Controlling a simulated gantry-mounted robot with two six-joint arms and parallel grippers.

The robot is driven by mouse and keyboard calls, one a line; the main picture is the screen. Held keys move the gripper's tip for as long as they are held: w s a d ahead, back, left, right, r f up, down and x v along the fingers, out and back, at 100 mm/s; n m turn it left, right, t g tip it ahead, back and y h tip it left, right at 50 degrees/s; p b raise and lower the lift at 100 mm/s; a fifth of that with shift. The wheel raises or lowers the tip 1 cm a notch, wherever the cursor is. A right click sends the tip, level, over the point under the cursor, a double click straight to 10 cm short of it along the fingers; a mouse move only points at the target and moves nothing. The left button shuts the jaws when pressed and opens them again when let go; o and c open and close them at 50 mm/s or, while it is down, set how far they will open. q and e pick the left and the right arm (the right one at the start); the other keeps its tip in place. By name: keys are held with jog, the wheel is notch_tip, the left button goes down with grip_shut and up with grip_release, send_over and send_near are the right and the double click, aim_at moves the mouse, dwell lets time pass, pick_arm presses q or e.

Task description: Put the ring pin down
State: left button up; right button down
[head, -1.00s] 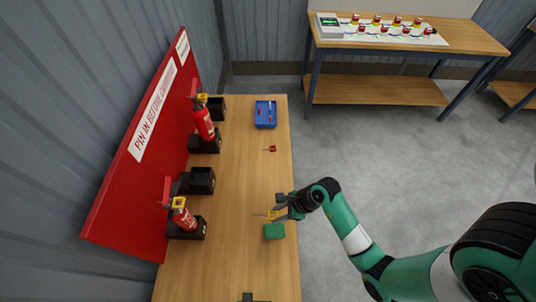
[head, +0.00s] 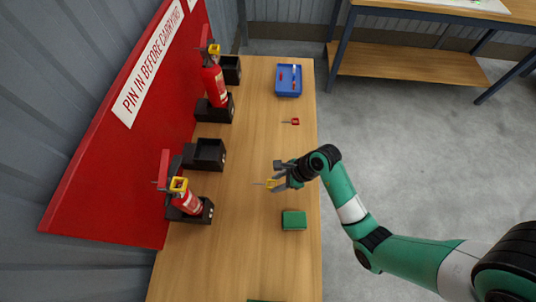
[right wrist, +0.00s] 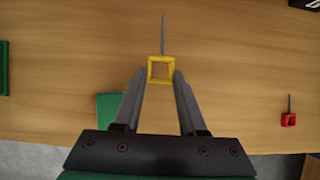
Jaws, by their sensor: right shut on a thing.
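My right gripper (head: 276,181) is shut on the yellow square ring of a ring pin (head: 269,183), over the right part of the wooden bench. In the right wrist view the yellow ring (right wrist: 160,69) sits between the fingertips, and its thin grey pin (right wrist: 164,36) points away from the gripper. I cannot tell whether the pin touches the bench top. A second ring pin, red (head: 294,121), lies on the bench further back; it also shows in the right wrist view (right wrist: 288,120). My left gripper is not in view.
A green block (head: 293,221) lies nearer than the gripper. A blue tray (head: 288,93) with small red things stands at the back. Fire extinguishers (head: 214,84) (head: 188,202) stand in black holders along the red board (head: 112,150). An empty black holder (head: 206,154) is between them. Mid-bench is clear.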

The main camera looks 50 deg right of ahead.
jog(key=w+d+f+b, duration=0.2)
jog(key=w+f, duration=0.1)
jog(key=w, duration=0.2)
jog(key=b, duration=0.4)
send_near(259, 173)
jog(key=shift+w+a+f, duration=0.8)
jog(key=shift+a+f, duration=0.05)
jog(key=shift+a, duration=0.15)
jog(key=shift+w+d, duration=0.1)
jog(key=shift+w, duration=0.15)
jog(key=f, duration=0.1)
jog(key=f+b, duration=0.2)
jog(key=shift+w+d+f, duration=0.1)
jog(key=shift+w+f, duration=0.15)
jog(key=shift+f, duration=0.25)
jog(key=shift+s+r, duration=0.1)
jog(key=shift+c, duration=2.3)
grip_release()
